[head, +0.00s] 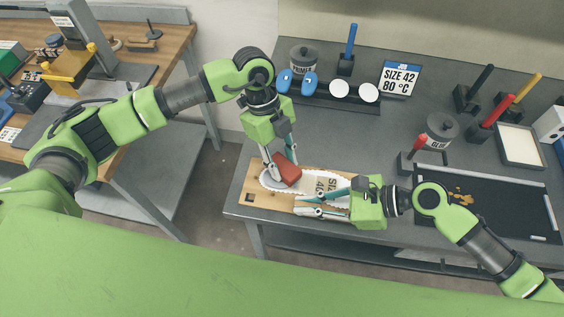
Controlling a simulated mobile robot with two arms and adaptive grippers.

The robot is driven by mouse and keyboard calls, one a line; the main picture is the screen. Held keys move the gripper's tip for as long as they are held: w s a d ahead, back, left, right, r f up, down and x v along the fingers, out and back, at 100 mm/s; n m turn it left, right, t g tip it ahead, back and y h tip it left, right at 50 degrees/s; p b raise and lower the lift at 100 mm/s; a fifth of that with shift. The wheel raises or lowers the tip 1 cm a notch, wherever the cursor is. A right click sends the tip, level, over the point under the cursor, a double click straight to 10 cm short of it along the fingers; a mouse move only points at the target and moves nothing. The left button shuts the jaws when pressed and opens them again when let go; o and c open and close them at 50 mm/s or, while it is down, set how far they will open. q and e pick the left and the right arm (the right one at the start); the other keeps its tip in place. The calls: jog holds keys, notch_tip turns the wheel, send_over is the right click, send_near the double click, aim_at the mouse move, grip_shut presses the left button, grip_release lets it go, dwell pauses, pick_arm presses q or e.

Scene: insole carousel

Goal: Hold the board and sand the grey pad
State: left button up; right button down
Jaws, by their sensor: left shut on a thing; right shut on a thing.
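The wooden board (254,199) lies at the front left of the grey table. On it is a white, scallop-edged insole shape (345,180) with a partly covered label. The grey pad (268,181) shows at its left end, mostly covered by a red-brown sanding block (289,171). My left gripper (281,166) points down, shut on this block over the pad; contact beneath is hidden. My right gripper (308,204) lies low at the board's front edge, its fingers pointing left, and appears shut on the board.
At right are a glue pot (440,130), brush stands and a black mat (490,200). The table's middle is clear.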

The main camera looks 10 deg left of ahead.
pick_arm(q)
jog(key=shift+r, duration=3.4)
pick_arm(e)
jog(key=c, duration=2)
grip_release()
jog(key=shift+c, duration=0.2)
jog(key=v, duration=1)
jog(key=shift+d+r, duration=0.1)
jog(key=shift+d, duration=0.35)
jog(key=shift+d+r, duration=0.35)
jog(key=shift+d, duration=0.15)
